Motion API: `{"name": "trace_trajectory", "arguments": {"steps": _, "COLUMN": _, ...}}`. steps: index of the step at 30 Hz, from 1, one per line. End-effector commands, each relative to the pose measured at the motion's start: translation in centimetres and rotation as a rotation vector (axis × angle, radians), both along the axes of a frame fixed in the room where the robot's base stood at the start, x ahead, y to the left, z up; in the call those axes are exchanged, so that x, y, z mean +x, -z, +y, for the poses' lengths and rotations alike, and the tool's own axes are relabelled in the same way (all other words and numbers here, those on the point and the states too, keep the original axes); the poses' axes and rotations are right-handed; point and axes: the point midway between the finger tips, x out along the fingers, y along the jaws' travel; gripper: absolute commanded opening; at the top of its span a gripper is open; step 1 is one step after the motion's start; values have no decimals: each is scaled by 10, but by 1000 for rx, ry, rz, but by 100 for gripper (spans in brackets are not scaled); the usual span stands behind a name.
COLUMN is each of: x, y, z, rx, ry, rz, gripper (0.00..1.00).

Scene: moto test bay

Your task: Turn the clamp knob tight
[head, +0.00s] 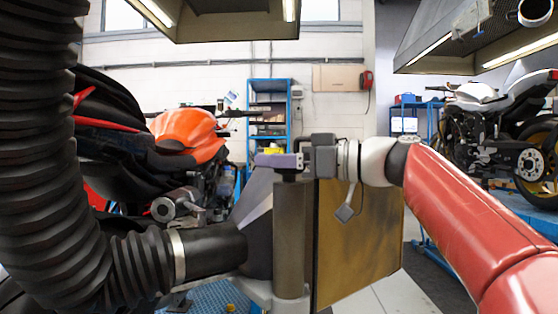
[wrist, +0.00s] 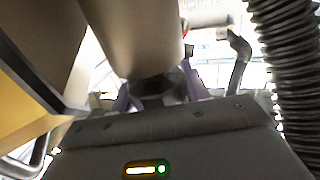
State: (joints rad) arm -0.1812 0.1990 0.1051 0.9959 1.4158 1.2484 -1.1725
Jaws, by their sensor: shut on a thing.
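My gripper (head: 277,161) reaches in from the right, with its pale purple fingers at the top of an upright grey-brown post (head: 291,240). In the wrist view the two purple fingers (wrist: 158,92) stand on either side of a dark piece at the end of the post (wrist: 133,40). This dark piece, which looks like the clamp knob (wrist: 156,86), is gripped between them. In the head view the fingers mostly hide the knob. How far it is turned cannot be told.
A ribbed black hose (head: 45,150) fills the left side and joins a black duct (head: 212,250) beside the post. A yellowish panel (head: 358,240) stands just right of the post. An orange motorcycle (head: 188,135) is behind left, another motorcycle (head: 500,130) at right.

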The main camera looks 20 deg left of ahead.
Motion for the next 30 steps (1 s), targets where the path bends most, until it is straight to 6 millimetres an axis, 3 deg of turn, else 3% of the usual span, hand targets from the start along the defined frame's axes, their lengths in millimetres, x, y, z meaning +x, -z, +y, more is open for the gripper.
{"name": "trace_trajectory", "arguments": {"steps": 11, "x": 0, "y": 3, "z": 0, "rx": 2, "ry": 87, "rz": -2, "gripper": 23}}
{"name": "trace_trajectory", "arguments": {"steps": 30, "x": 7, "y": -1, "z": -2, "rx": 1, "ry": 488, "rz": -2, "gripper": 23}}
